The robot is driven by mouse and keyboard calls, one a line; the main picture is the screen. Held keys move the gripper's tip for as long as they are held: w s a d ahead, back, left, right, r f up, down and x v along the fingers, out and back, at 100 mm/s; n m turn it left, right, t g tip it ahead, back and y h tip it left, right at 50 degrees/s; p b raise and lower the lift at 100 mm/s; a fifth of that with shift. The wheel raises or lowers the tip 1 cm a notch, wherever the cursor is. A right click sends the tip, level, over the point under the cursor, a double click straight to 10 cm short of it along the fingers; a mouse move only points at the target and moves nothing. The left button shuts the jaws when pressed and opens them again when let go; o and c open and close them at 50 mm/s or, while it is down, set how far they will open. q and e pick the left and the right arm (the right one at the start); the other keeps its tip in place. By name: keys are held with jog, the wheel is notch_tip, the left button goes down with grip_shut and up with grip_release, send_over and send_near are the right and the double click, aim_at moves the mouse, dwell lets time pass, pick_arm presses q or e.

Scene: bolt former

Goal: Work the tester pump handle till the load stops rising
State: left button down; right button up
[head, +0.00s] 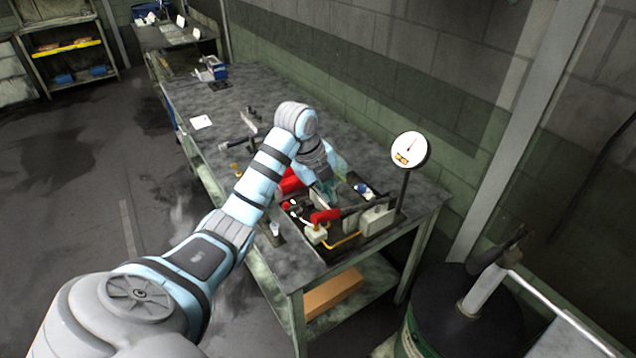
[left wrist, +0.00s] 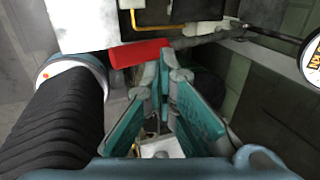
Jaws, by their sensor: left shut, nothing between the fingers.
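The tester stands on the near end of the workbench (head: 235,118). Its pump handle has a red grip (head: 325,215) on a dark lever that runs right toward the round white gauge (head: 410,150). The gauge's needle shows, but I cannot read its value. My left gripper (head: 328,188) is just behind the grip in the head view, partly hidden by its own wrist. In the left wrist view its teal fingers (left wrist: 166,68) are shut and empty, tips close beside the red grip (left wrist: 138,53). I cannot tell whether they touch it. My right gripper is out of view.
A cardboard-coloured box (head: 333,292) lies on the bench's lower shelf. A dark drum (head: 465,315) with a pipe stands right of the bench. The floor at left is open.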

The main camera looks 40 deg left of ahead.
aim_at(324, 213)
pick_arm(q)
jog(key=shift+s+f, duration=0.1)
jog(key=shift+f, duration=0.9)
jog(key=shift+f, duration=0.15)
jog(key=shift+f+b, duration=0.55)
jog(key=shift+f, duration=0.7)
jog(key=shift+s+f+b, duration=0.25)
jog(key=shift+f+b, duration=0.15)
jog(key=shift+f, duration=0.55)
notch_tip(324, 213, down, 7)
jog(key=b, duration=0.3)
jog(key=shift+r, duration=0.2)
jog(key=shift+w, duration=0.1)
